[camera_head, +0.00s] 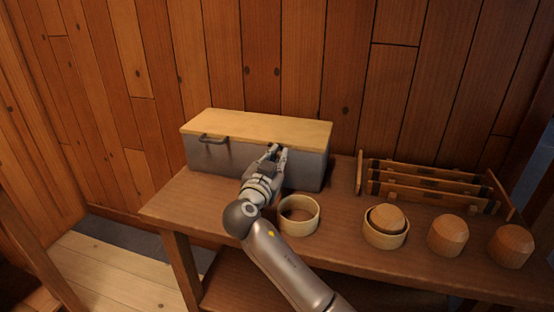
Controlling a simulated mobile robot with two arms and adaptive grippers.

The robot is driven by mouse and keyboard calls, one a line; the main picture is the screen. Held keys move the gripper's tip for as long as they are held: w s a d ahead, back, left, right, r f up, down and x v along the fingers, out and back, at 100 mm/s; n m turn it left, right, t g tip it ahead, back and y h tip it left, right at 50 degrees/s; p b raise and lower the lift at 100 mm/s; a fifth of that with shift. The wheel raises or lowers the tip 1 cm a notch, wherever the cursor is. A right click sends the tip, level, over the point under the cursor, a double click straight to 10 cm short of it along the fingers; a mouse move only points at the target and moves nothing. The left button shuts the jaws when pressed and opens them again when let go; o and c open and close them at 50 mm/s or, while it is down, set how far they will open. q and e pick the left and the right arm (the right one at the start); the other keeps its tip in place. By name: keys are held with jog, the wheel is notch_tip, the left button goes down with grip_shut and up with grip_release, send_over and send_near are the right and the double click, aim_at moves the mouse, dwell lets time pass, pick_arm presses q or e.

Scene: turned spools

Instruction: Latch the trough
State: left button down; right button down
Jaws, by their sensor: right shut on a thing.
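The trough (310,170) is a grey box with a flat light-wood lid (255,127), standing at the back left of the wooden table. Its lid lies level on the box. A dark handle (212,140) shows on the left of the front. My right gripper (277,152) is at the front face of the trough, just under the lid's front edge and right of the middle. It is shut on a small dark part there, likely the latch, mostly hidden by the fingers. I cannot tell the latch's position. My left gripper is not in view.
On the table (165,207), an empty round wooden ring or bowl (299,229) stands close beside my right forearm. Another bowl (385,240) holds a turned wooden piece (387,217). Two more turned pieces (447,235) (511,246) stand right. A slatted wooden rack (430,184) stands behind them.

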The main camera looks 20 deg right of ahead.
pick_arm(q)
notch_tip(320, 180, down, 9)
jog(key=p, duration=0.2)
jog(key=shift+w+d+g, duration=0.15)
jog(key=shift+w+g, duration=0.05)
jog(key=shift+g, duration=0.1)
pick_arm(e)
jog(key=shift+w+a+r+n, duration=0.15)
jog(key=shift+a+n, duration=0.05)
jog(key=shift+n, duration=0.95)
jog(key=shift+w+a+r+n, duration=0.15)
jog(key=shift+a+n, duration=0.1)
jog(key=shift+n, duration=0.85)
jog(key=shift+w+a+r+n, duration=0.1)
jog(key=shift+a+r+n, duration=0.1)
jog(key=shift+n, duration=0.95)
jog(key=shift+f, duration=0.1)
jog(key=c, duration=1.4)
grip_release()
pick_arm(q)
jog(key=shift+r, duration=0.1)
pick_arm(e)
jog(key=v, duration=0.7)
jog(key=shift+s+a, duration=0.15)
jog(key=shift+s, duration=0.05)
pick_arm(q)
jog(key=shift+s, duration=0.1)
